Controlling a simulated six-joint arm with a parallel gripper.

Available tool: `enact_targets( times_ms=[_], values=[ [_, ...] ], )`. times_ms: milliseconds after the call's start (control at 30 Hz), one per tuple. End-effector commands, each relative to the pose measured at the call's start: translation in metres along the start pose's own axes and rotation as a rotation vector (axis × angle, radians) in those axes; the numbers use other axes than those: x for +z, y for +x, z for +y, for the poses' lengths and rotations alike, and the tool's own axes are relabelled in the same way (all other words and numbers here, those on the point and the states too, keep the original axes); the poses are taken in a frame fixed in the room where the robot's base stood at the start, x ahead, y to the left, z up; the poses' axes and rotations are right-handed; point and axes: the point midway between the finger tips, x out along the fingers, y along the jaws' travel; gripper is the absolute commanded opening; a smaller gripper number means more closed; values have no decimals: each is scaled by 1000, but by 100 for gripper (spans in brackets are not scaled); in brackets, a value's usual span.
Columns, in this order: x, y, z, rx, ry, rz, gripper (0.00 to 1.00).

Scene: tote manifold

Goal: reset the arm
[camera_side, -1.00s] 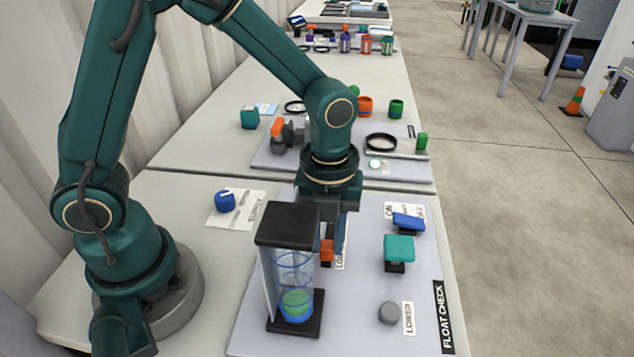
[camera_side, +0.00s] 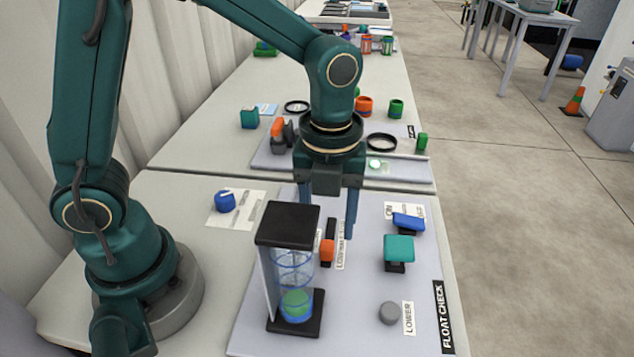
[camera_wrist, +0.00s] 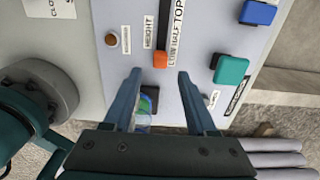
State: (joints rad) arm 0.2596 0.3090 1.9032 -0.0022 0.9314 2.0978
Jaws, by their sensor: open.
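My gripper (camera_side: 331,218) is open and empty above the float check board (camera_side: 362,318). In the wrist view its two fingers (camera_wrist: 158,74) stand apart, with the orange slider knob (camera_wrist: 160,59) beyond and between their tips. The orange knob (camera_side: 327,250) sits in a dark slot beside a label, below the fingers and apart from them. The clear cylinder (camera_side: 293,268) with black cap and base stands upright left of the knob. A green float (camera_side: 296,302) lies low inside it.
A teal block (camera_side: 399,249), a blue switch (camera_side: 408,222) and a grey button (camera_side: 389,313) are on the board's right side. A blue knob (camera_side: 225,201) sits on a white card at left. Another board with a black ring (camera_side: 381,142) lies behind.

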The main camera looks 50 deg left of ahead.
Motion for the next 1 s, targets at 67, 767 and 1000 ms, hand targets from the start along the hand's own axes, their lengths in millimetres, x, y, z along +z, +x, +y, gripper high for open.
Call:
enact_targets(
  times_ms=[67, 767, 1000],
  values=[
    [0, -6, 0, -3, 0, -1, 57],
    [16, -68, 22, -194, -243, -107, 57],
    [10, -97, 62, -384, -867, -108, 57]
  ],
)
